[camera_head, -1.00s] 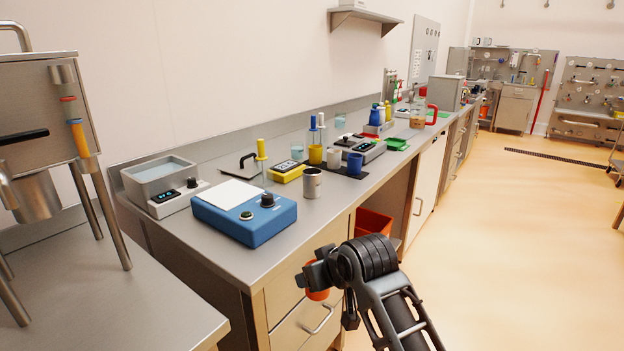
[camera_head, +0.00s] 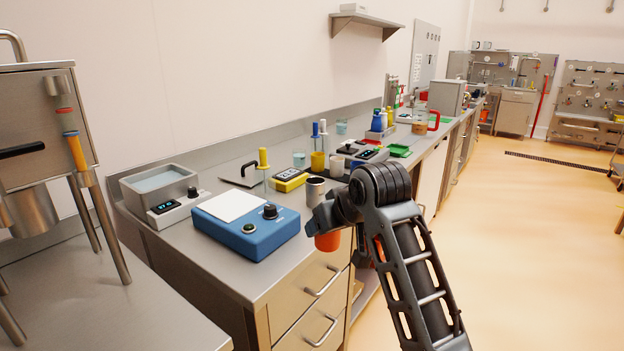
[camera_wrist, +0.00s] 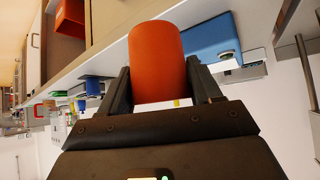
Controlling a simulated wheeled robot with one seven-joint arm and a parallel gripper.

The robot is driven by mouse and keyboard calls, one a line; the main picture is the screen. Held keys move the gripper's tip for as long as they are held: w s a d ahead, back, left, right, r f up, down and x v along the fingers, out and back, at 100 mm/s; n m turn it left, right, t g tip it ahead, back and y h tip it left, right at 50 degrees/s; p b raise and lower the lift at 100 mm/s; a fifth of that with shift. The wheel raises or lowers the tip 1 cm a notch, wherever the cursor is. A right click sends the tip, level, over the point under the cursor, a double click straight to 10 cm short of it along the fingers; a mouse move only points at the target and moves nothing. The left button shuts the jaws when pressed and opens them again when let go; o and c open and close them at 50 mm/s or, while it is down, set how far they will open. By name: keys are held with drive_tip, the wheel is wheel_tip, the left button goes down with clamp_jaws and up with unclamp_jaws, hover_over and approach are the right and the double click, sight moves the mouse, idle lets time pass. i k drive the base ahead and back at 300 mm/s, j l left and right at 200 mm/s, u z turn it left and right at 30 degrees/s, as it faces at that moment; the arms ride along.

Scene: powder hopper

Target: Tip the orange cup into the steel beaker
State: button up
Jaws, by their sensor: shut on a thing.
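The orange cup (camera_head: 327,241) is held in my gripper (camera_head: 318,226), in front of the bench's front edge. In the wrist view the orange cup (camera_wrist: 157,62) stands between the two fingers of my gripper (camera_wrist: 160,88), which is shut on it. The inside of the cup is not visible. The steel beaker (camera_head: 315,190) stands upright on the bench, just behind my gripper in the head view and apart from the cup. The beaker's lower part is partly hidden by my gripper.
A blue stirrer box (camera_head: 246,226) with a white plate stands left of the beaker. A water bath (camera_head: 160,190) is farther left. Bench drawers (camera_head: 310,290) lie below the cup.

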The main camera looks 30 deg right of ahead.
sight(315, 186)
drive_tip(key=i+l, duration=0.1)
drive_tip(key=i, duration=0.35)
drive_tip(key=i+l, duration=0.1)
drive_tip(key=i, duration=0.35)
